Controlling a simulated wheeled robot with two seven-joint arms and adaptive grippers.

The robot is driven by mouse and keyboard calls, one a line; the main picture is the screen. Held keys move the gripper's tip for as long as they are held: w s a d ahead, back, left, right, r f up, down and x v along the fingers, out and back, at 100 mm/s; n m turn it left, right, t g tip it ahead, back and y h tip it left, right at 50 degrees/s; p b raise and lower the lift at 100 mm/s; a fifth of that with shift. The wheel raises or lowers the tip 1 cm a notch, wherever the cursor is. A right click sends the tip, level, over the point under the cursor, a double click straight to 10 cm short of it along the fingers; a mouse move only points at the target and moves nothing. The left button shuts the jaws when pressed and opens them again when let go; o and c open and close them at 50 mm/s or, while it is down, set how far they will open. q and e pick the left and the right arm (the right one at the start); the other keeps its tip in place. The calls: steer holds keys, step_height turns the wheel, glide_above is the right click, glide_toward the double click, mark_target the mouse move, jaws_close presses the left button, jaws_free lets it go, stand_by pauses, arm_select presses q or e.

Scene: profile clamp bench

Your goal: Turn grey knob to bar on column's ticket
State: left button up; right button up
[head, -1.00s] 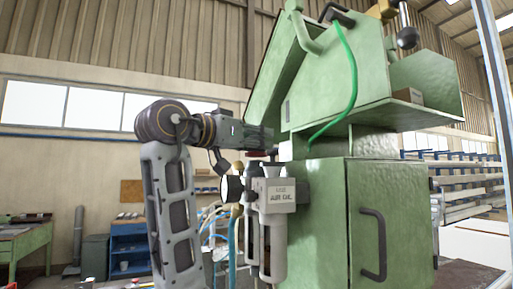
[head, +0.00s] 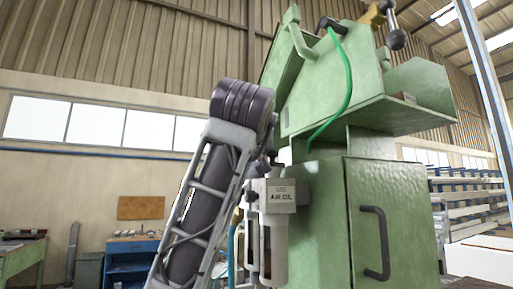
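The air unit (head: 281,196), a grey block with a label reading "AIR OIL" and bowls below it, is fixed at the left side of the green machine (head: 325,212). A small dark fitting (head: 276,158) shows above the block; I cannot tell what it is. The grey knob cannot be made out; my arm covers the area left of the block. I see no ticket that I can read as the column's. My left arm rises in front of the air unit's left side, and its gripper is hidden behind it. My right gripper is not in view.
A green hose (head: 346,85) hangs on the machine's upper part. A black handle (head: 376,243) is on the cabinet door. A ball-ended lever (head: 396,39) sticks out at top right. A blue cabinet (head: 131,258) stands at the back left, with open space before it.

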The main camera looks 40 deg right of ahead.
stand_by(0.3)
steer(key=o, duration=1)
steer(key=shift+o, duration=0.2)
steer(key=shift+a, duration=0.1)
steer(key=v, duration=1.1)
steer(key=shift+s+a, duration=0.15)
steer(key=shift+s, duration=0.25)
